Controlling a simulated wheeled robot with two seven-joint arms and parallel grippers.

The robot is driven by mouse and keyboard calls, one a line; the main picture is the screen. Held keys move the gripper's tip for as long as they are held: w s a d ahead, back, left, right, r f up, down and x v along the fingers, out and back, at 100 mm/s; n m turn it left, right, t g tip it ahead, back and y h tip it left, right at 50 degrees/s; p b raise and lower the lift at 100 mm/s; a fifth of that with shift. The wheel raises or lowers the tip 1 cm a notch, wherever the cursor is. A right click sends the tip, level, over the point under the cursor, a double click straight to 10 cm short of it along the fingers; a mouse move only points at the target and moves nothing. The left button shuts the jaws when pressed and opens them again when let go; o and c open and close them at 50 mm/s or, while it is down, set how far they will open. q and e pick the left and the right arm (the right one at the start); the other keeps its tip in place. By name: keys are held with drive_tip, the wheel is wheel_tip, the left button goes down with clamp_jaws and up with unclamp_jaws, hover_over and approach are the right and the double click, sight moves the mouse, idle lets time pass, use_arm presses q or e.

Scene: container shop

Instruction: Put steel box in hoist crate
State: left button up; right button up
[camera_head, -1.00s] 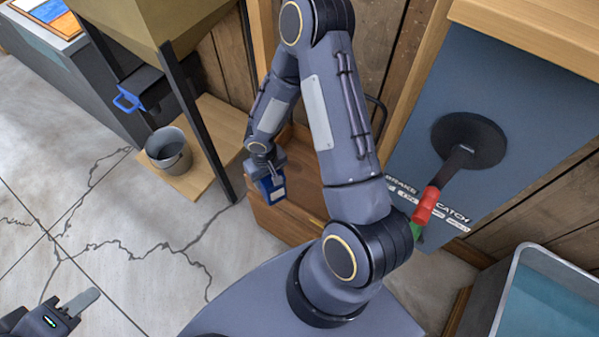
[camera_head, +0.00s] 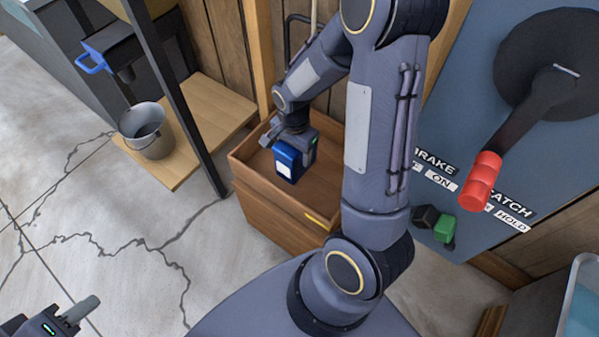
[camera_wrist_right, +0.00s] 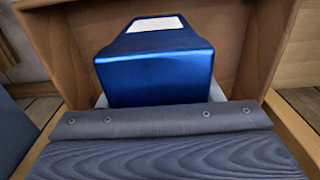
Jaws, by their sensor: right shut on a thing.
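The steel box (camera_head: 289,160) is blue with a white label, and it also shows in the right wrist view (camera_wrist_right: 155,70). My right gripper (camera_head: 290,143) is shut on it from above. The box is over the open brown hoist crate (camera_head: 246,182), within its rim in the head view; whether it touches the crate floor I cannot tell. In the right wrist view the crate walls (camera_wrist_right: 262,50) stand around and behind the box. My left gripper (camera_head: 78,312) shows at the lower left, away from the crate; its jaw opening is unclear.
A grey metal bucket (camera_head: 147,132) stands on a wooden board (camera_head: 168,167) left of the crate, beside a dark post (camera_head: 178,95). A blue panel right of my arm carries a red-handled lever (camera_head: 480,182) and a green knob (camera_head: 444,229). The floor at left is clear.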

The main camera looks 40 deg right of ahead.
drive_tip(key=shift+f+b, duration=2.8)
drive_tip(key=shift+f, duration=1.25)
drive_tip(key=o, duration=1.4)
drive_tip(key=shift+r, duration=0.1)
wheel_tip(320, 180, up, 12)
drive_tip(key=p, duration=1)
drive_tip(key=shift+r+p, duration=0.15)
drive_tip(key=shift+p, duration=0.15)
